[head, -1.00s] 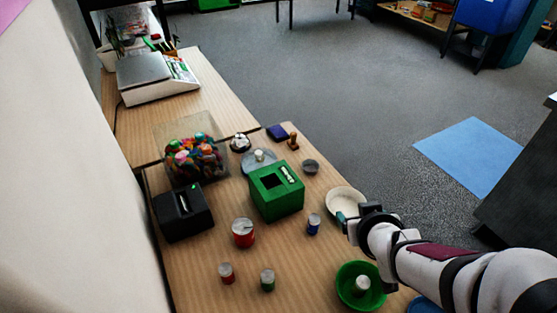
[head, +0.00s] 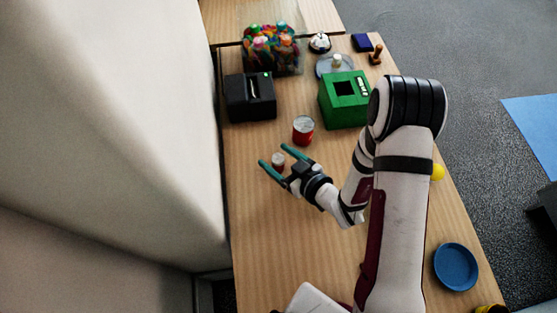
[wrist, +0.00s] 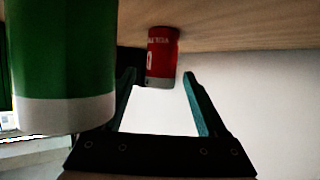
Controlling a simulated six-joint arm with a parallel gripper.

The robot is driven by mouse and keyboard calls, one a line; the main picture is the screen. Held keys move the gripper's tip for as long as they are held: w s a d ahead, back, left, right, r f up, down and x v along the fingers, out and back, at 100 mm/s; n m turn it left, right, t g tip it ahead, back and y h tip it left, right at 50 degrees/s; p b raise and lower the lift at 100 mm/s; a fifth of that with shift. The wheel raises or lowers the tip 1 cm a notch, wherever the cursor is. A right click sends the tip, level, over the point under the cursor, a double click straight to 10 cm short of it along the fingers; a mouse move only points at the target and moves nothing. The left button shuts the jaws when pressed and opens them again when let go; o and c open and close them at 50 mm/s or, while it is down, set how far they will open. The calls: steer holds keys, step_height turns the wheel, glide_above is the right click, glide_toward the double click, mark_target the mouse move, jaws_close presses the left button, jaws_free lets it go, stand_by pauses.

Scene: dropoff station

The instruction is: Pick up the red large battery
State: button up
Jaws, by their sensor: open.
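A red battery (head: 278,164) with a pale grey top stands upright on the wooden table. In the wrist view, whose picture is upside down, the red battery (wrist: 162,55) with white lettering shows between the fingertips (wrist: 160,75); I see no clear contact. A green battery (wrist: 62,60) with a pale end looms large at the left of the wrist view, close to the camera. In the head view it is hidden by my arm.
A black box (head: 250,98) and a green box (head: 344,100) stand farther back. The white wall rises at the left. A blue plate (head: 456,266) lies at front right. The table left of my forearm is clear.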

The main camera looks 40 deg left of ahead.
jaws_close()
steer(key=shift+r, duration=0.15)
stand_by(0.4)
